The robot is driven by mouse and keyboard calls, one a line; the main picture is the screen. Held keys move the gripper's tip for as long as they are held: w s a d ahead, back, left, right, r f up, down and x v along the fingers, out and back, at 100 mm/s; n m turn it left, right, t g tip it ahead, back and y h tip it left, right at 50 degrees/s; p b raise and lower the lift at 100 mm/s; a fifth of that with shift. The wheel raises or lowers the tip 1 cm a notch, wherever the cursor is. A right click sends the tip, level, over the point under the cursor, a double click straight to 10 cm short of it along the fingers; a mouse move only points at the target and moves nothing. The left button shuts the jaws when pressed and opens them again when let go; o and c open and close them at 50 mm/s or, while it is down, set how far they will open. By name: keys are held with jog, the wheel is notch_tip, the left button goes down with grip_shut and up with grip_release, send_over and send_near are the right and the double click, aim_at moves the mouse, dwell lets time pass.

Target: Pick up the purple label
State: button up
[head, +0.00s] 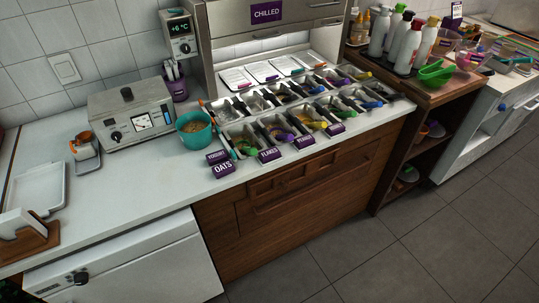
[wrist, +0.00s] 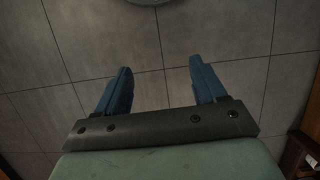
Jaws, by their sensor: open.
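Several small purple labels with white lettering stand along the counter's front edge in the head view. One label reads OATS (head: 222,170), with one reading YOGURT (head: 217,156) just behind it. To their right are a FLAKES label (head: 270,154), another label (head: 304,141) and one more label (head: 335,129), in front of the topping trays. My gripper (wrist: 160,72) shows only in the wrist view. Its two blue fingers are apart and empty, above the grey tiled floor. No label shows in the wrist view.
Topping trays (head: 281,124) with coloured scoops fill the counter behind the labels. A teal bowl (head: 195,129) stands left of them, near a grey machine (head: 133,117). Squeeze bottles (head: 408,48) stand far right. The counter front left of OATS is clear.

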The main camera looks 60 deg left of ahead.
jog(key=w+a+r+n+t, duration=0.2)
jog(key=w+a+r, duration=0.3)
jog(key=w+r, duration=0.3)
jog(key=w+a+r+n+t, duration=0.1)
jog(key=w+a+r+n, duration=0.3)
jog(key=w, duration=0.5)
jog(key=w+a+r+n, duration=0.2)
jog(key=a+r+n, duration=0.3)
jog(key=a, duration=0.7)
jog(key=w+a+r+n, duration=0.2)
jog(key=a+r+n, duration=0.2)
jog(key=a+r, duration=0.6)
jog(key=s+a+r+n, duration=0.2)
jog(key=a+n, duration=0.1)
jog(key=a, duration=0.5)
jog(key=s+a+r+n, duration=0.2)
jog(key=a, duration=0.6)
notch_tip(320, 180, up, 20)
jog(key=n, duration=1.6)
send_over(268, 153)
jog(key=shift+t, duration=0.3)
jog(key=f, duration=0.7)
jog(key=shift+w+a+f, duration=0.15)
jog(key=shift+w+f, duration=0.05)
jog(key=shift+f, duration=0.1)
jog(key=shift+s+f, duration=0.2)
jog(key=shift+f, duration=2.5)
